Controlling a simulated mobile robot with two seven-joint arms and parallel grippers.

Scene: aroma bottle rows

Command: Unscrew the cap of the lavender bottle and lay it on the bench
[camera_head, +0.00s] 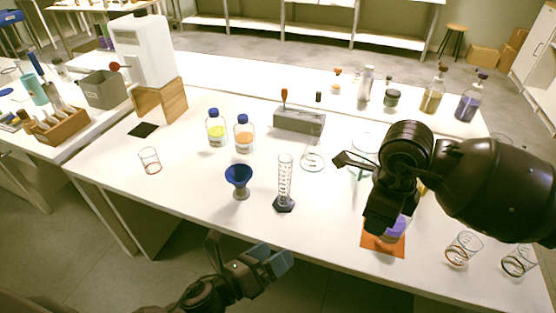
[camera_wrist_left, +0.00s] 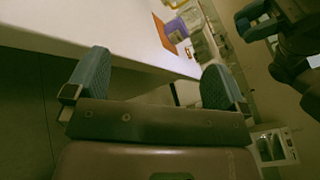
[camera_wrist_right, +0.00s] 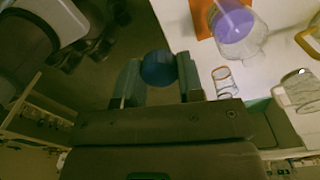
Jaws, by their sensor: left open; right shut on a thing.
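The lavender bottle (camera_head: 395,229), a clear vessel with purple contents, stands on an orange mat (camera_head: 382,247) at the front right of the bench (camera_head: 330,245). My right gripper (camera_head: 380,222) partly hides it in the head view. In the right wrist view the bottle (camera_wrist_right: 236,22) is apart from the fingers. My right gripper (camera_wrist_right: 160,75) is shut on a round blue cap (camera_wrist_right: 158,68). The bottle also shows in the left wrist view (camera_wrist_left: 175,28). My left gripper (camera_head: 255,258) is open and empty, in front of the bench's front edge.
Two empty beakers (camera_head: 462,248) (camera_head: 519,261) stand right of the mat. A graduated cylinder (camera_head: 284,185) and a blue funnel (camera_head: 239,180) stand left of it. Two blue-capped bottles (camera_head: 216,128) (camera_head: 244,134) stand further back. Bare bench lies between the cylinder and the mat.

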